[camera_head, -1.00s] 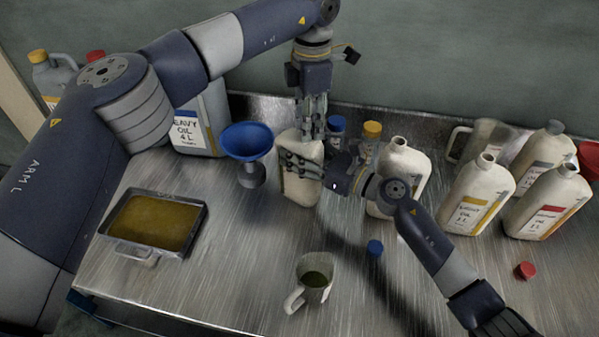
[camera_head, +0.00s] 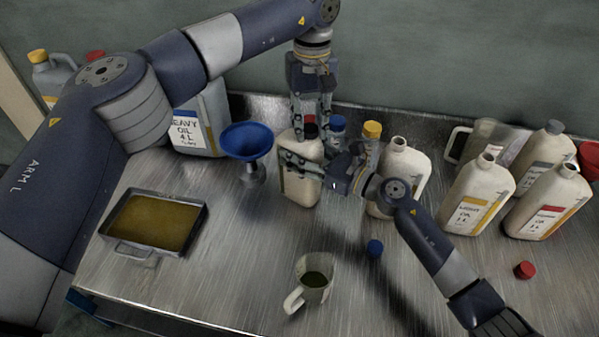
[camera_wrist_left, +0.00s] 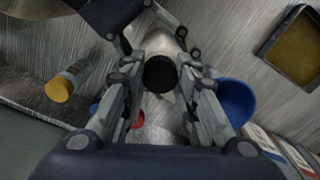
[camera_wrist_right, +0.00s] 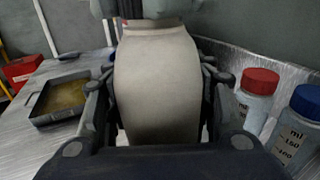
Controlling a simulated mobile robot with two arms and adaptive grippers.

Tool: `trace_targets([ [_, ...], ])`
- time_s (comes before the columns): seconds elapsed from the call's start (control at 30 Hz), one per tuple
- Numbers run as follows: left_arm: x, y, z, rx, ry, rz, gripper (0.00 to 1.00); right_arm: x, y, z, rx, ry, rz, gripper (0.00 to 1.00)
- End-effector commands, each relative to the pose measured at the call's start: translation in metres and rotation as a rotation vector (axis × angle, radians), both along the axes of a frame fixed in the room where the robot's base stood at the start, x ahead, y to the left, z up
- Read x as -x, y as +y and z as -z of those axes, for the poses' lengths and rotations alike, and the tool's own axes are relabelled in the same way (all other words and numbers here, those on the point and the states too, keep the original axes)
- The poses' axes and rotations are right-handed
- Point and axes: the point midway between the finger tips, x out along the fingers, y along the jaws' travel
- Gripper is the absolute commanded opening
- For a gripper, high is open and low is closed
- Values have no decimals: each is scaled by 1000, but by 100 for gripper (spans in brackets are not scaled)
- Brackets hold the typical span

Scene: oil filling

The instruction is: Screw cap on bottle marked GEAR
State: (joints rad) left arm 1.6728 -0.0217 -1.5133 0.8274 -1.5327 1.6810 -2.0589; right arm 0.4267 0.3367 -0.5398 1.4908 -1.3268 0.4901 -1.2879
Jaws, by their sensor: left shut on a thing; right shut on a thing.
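A cream bottle (camera_head: 303,182) stands on the metal table, its lettering unreadable. My right gripper (camera_head: 318,172) is shut around its body from the right. The bottle also fills the middle of the right wrist view (camera_wrist_right: 157,85). My left gripper (camera_head: 311,130) points down over the bottle's top, shut on a dark cap (camera_wrist_left: 160,74). The cap is at the bottle's mouth; the fingers hide whether its thread is engaged.
A blue funnel (camera_head: 247,141) stands close on the left, with an oil tray (camera_head: 117,236) beyond. Several cream bottles (camera_head: 473,195) stand right. Small capped bottles (camera_wrist_right: 256,100) are close behind.

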Motion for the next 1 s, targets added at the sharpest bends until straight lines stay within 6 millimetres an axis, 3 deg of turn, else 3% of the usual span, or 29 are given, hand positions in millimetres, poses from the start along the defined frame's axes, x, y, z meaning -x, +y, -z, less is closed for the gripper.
trace_targets([
  [0.1, -2, 1, 0, -1, -4, -9, 0, 0, 0, -1, 0, -2, -2, 0],
  [0.13, -2, 1, 0, -1, -4, -9, 32, 0, 0, -1, 0, -2, -2, 0],
  [0.2, -2, 1, 0, -1, -4, -10, 48, 0, 0, -1, 0, -2, -2, 0],
  [0.23, -1, 1, 0, -1, -4, -10, 51, 0, 0, -1, 0, -2, -1, 0],
  [0.67, -1, 0, -8, 0, -3, -10, 51, 0, 0, -1, -1, -1, 0, 0],
  [1.0, -2, -1, -78, 1, -5, -11, 51, 0, 0, 0, -1, -1, 0, 0],
])
